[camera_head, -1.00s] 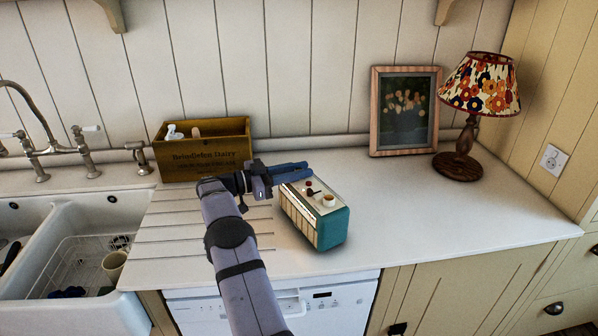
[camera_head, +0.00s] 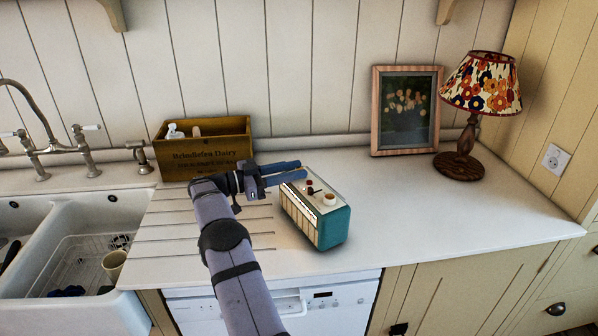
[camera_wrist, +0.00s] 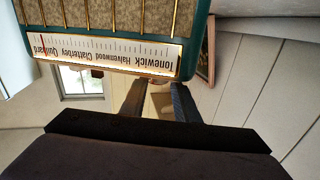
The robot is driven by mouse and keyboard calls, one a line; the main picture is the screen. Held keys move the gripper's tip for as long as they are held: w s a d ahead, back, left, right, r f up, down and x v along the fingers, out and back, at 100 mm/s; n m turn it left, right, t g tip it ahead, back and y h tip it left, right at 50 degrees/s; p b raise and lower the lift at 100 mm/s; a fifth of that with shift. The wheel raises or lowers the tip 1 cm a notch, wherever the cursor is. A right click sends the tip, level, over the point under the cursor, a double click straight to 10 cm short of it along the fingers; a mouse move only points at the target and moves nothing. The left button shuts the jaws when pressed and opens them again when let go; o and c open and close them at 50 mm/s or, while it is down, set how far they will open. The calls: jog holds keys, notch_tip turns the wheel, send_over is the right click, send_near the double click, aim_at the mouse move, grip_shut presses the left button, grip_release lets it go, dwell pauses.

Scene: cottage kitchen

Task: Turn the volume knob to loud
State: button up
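A teal radio (camera_head: 334,232) with a gold-slatted front stands on the counter. On its pale top are a round cream knob (camera_head: 329,199) and small dark red controls (camera_head: 311,190); I cannot read which is the volume knob. My gripper (camera_head: 295,171) is open and empty, its two blue fingers apart, at the radio's back left corner. In the wrist view the radio (camera_wrist: 120,15) appears upside down, with its lit station dial (camera_wrist: 105,54) just beyond my fingers (camera_wrist: 155,98). The knobs are out of sight there.
A wooden dairy crate (camera_head: 206,150) stands behind my gripper, against the wall. A framed picture (camera_head: 405,110) and a floral lamp (camera_head: 480,95) stand at the back right. The sink (camera_head: 75,245) is on the left. The counter right of the radio is clear.

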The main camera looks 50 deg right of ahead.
jog(key=shift+b+v, duration=0.6)
jog(key=shift+v, duration=1.95)
jog(key=shift+o, duration=0.6)
